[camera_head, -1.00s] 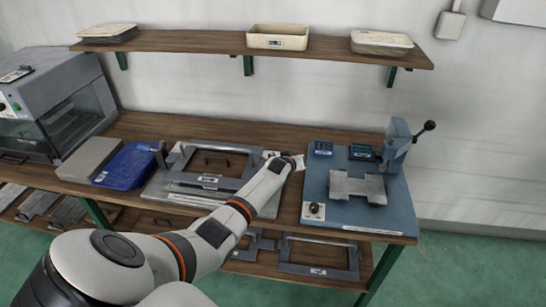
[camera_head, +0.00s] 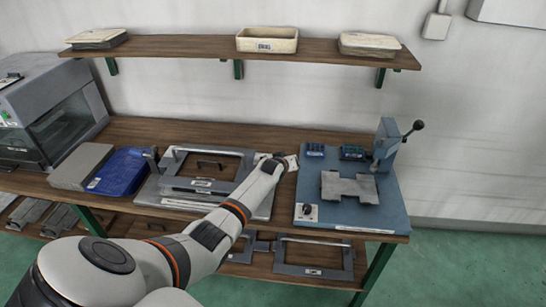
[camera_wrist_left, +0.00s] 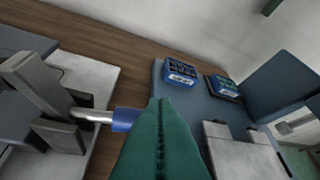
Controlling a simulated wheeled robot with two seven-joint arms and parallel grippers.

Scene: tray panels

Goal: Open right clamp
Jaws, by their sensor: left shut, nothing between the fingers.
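The right clamp (camera_wrist_left: 55,105) shows in the left wrist view as a grey bracket with a metal rod ending in a blue grip (camera_wrist_left: 126,120). My left gripper (camera_wrist_left: 160,103) has green fingers, shut and empty, just right of the blue grip. The fingers overlap the grip's end in the picture; I cannot tell whether they touch. In the head view my left arm reaches the right end of the grey tray fixture (camera_head: 150,190), and its wrist hides the right clamp and fingers. The left clamp (camera_head: 152,155) stands upright at the fixture's left end. My right gripper is out of view.
Right of the fixture is a blue press base (camera_head: 375,218) with a lever press (camera_head: 388,140) and small blue boxes (camera_head: 315,150). A blue tray (camera_head: 120,170) lies to the left. A shelf (camera_head: 205,50) hangs above. Little bare table shows near the wrist.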

